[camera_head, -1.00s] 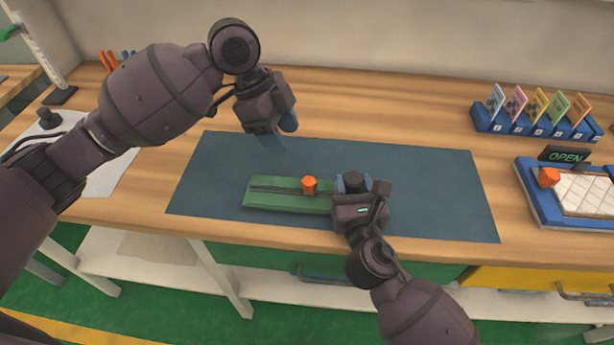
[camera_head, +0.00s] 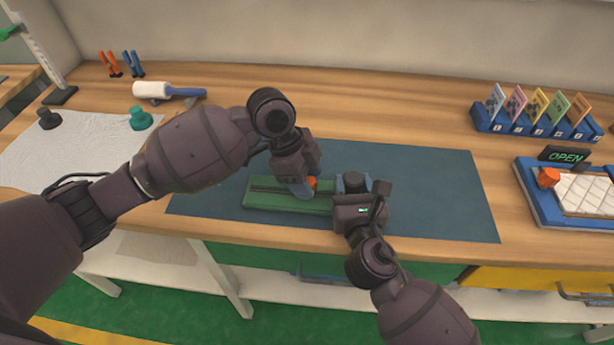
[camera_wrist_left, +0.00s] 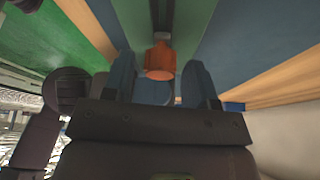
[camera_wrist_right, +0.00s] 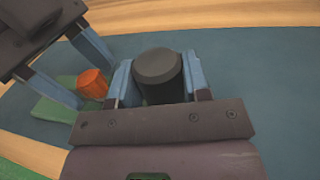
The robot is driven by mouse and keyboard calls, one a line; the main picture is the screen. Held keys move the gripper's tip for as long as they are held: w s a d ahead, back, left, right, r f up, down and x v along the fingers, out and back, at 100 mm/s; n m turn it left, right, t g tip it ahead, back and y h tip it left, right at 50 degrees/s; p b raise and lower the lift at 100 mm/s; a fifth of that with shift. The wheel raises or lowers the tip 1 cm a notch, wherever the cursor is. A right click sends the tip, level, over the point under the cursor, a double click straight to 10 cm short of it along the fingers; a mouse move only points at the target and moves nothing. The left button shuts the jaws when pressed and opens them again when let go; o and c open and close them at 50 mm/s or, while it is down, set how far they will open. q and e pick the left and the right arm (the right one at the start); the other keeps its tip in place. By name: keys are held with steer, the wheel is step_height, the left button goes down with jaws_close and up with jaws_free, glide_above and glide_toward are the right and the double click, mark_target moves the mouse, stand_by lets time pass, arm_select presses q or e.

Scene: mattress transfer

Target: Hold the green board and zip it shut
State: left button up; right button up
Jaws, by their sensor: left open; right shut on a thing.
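The green board (camera_head: 268,203) lies on the dark blue mat, with a dark zip track along it. An orange zip tab (camera_head: 313,183) stands on the track; it also shows in the left wrist view (camera_wrist_left: 161,58). My left gripper (camera_head: 304,190) is open and low over the board, its fingers on either side of the tab, with gaps visible. My right gripper (camera_head: 354,184) is shut on a black round knob (camera_wrist_right: 160,68) at the board's right end. The arms hide part of the board's right side.
The blue mat (camera_head: 430,200) is otherwise clear. A card rack (camera_head: 530,122), an OPEN sign (camera_head: 564,156) and a blue tray (camera_head: 540,205) stand right. A white roller (camera_head: 152,90), a white cloth (camera_head: 80,150) and a teal knob (camera_head: 140,118) lie left.

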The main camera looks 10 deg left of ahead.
steer(key=shift+r, duration=0.1)
arm_select(q)
jaws_close()
steer(key=a, duration=1.1)
steer(key=shift+a, duration=0.3)
steer(key=shift+w, duration=0.1)
jaws_free()
